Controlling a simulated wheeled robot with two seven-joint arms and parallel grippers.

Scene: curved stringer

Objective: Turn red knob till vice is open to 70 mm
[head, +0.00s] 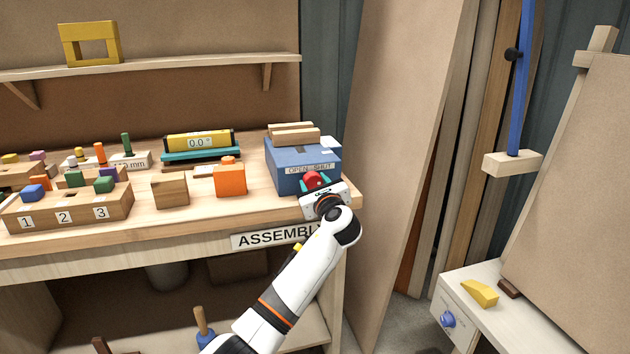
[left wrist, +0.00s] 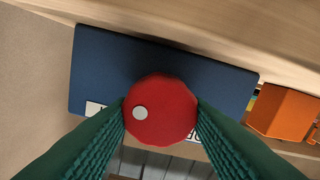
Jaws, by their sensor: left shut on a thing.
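The blue vice (head: 290,180) stands at the right end of the workbench, with a label reading OPEN and SHUT on its front. Its wooden jaws (head: 293,133) show on top; the gap between them is too small to read. The red knob (head: 313,179) is on the vice's front face. My left gripper (head: 318,184) is shut on the red knob. In the left wrist view the green fingers touch both sides of the red knob (left wrist: 160,110), whose pale dot lies left of centre. The blue vice body (left wrist: 200,70) fills the space behind it. My right gripper is not in view.
An orange block (head: 231,180) and a wooden block (head: 170,191) stand left of the vice. A numbered wooden rack (head: 70,211) is farther left. A teal and yellow level (head: 199,145) reads 0.0°. Tall boards (head: 395,120) lean just right of the bench.

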